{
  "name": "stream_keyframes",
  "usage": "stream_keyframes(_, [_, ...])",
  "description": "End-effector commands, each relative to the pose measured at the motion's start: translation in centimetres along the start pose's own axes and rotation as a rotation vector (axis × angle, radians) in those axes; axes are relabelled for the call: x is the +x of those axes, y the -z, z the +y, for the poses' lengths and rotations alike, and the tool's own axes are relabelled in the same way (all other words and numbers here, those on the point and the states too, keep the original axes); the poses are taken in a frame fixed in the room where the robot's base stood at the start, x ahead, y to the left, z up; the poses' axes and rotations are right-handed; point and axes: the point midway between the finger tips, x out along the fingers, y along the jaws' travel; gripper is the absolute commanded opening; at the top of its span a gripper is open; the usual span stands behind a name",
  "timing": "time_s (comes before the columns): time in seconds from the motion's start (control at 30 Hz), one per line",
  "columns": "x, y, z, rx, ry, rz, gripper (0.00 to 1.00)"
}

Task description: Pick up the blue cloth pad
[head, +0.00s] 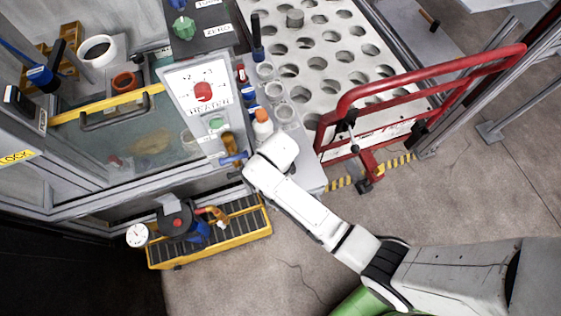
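My white arm reaches up and left to the workbench. Its end, my gripper (243,167), is by the front edge of the bench, below an orange-capped white bottle. The fingers are small and partly hidden by the wrist, so I cannot tell whether they are open or shut. A small blue piece (232,158) shows right at the fingertips; I cannot tell whether it is cloth or whether it is gripped. Another small blue patch (248,93) is beside the heater panel, farther up. Neither can be clearly identified as the blue cloth pad.
An orange-capped bottle (262,125), an amber bottle (228,143) and clear cups (274,92) crowd around my gripper. The heater panel (200,95) stands left. A red guard rail (430,75) is right. A yellow-edged grate with a pump (235,228) lies below. Open floor is at lower centre.

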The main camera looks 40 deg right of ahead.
Motion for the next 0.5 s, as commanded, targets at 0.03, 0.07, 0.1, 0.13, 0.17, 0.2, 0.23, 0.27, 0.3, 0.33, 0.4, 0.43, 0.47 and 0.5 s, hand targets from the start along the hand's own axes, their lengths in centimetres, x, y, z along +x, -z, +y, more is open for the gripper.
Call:
stream_keyframes(0.03, [-0.01, -0.02, -0.02, 0.000, 0.000, 0.000, 0.99])
stream_keyframes(0.07, [-0.02, -0.02, -0.02, 0.000, 0.000, 0.000, 0.99])
stream_keyframes(0.1, [-0.02, -0.02, -0.02, 0.000, 0.000, 0.000, 0.99])
stream_keyframes(0.13, [-0.03, -0.02, -0.02, 0.000, 0.000, 0.000, 0.99])
stream_keyframes(0.17, [-0.03, -0.01, -0.01, 0.000, 0.000, 0.000, 0.99])
stream_keyframes(0.2, [-0.03, -0.02, -0.01, 0.000, 0.000, 0.000, 0.95])
stream_keyframes(0.23, [-0.03, -0.02, -0.01, 0.000, 0.000, 0.000, 0.92])
stream_keyframes(0.27, [-0.03, -0.02, -0.01, 0.000, 0.000, 0.000, 0.89])
stream_keyframes(0.3, [-0.04, -0.02, -0.01, 0.000, 0.000, 0.000, 0.86])
stream_keyframes(0.33, [-0.04, -0.02, -0.01, -0.001, 0.000, 0.000, 0.83])
stream_keyframes(0.4, [-0.04, -0.02, -0.01, -0.001, 0.000, 0.000, 0.76])
stream_keyframes(0.43, [-0.04, -0.02, -0.01, -0.001, 0.000, 0.000, 0.73])
stream_keyframes(0.47, [-0.04, -0.02, -0.01, -0.001, 0.000, 0.000, 0.70])
stream_keyframes(0.5, [-0.04, -0.02, 0.00, -0.001, 0.000, 0.000, 0.66])
